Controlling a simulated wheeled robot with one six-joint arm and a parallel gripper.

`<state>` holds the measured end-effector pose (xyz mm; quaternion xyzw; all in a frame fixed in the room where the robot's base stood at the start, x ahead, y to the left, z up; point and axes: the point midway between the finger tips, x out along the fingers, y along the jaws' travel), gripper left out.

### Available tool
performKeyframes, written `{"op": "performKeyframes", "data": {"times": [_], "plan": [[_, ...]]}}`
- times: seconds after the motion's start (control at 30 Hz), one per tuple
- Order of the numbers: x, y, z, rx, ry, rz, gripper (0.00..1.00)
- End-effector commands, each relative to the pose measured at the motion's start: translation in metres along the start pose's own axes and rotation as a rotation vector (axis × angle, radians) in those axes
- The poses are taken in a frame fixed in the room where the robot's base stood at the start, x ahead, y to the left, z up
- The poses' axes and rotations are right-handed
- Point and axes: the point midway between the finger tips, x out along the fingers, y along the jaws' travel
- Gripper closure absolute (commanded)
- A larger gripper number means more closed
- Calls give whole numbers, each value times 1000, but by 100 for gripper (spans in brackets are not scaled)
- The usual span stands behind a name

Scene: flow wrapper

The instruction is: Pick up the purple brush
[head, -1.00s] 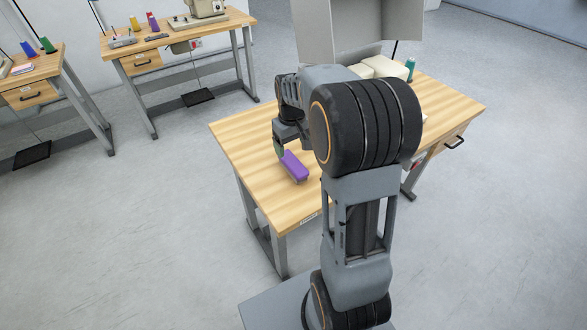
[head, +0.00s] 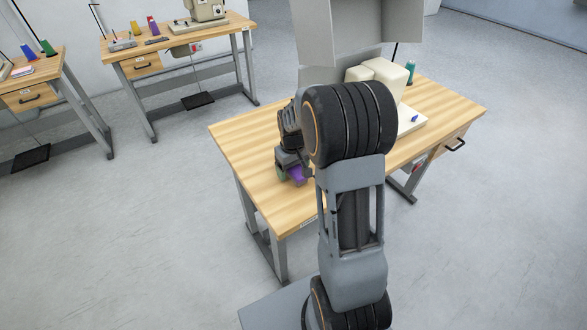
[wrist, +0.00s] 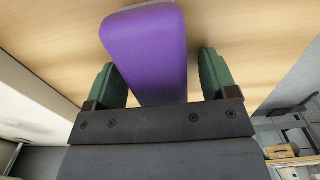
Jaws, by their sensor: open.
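The purple brush (head: 298,174) lies on the near left part of the wooden table, mostly hidden behind my gripper (head: 285,175) in the head view. In the wrist view the purple brush (wrist: 148,50) extends between the two green fingers of my gripper (wrist: 172,75). The fingers are open, one on each side of the brush. A gap shows between the brush and the right finger, and a narrower one at the left finger. A pale strip shows at the brush's far edge.
The wooden table (head: 240,135) is clear around the brush. A cream sewing machine (head: 390,78), a teal spool (head: 410,68) and a grey upright panel (head: 360,35) stand toward the back. Other sewing tables (head: 180,40) stand at the upper left.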

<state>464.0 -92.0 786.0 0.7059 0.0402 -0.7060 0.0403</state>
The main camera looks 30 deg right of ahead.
Motion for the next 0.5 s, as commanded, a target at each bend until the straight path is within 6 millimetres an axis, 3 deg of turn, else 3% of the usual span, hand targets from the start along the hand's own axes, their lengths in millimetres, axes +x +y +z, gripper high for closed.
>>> {"op": "performKeyframes", "data": {"times": [0.17, 0.5], "plan": [[0, 0, 0, 0, 0, 0, 23], [-1, 0, 0, 0, 0, 0, 56]]}}
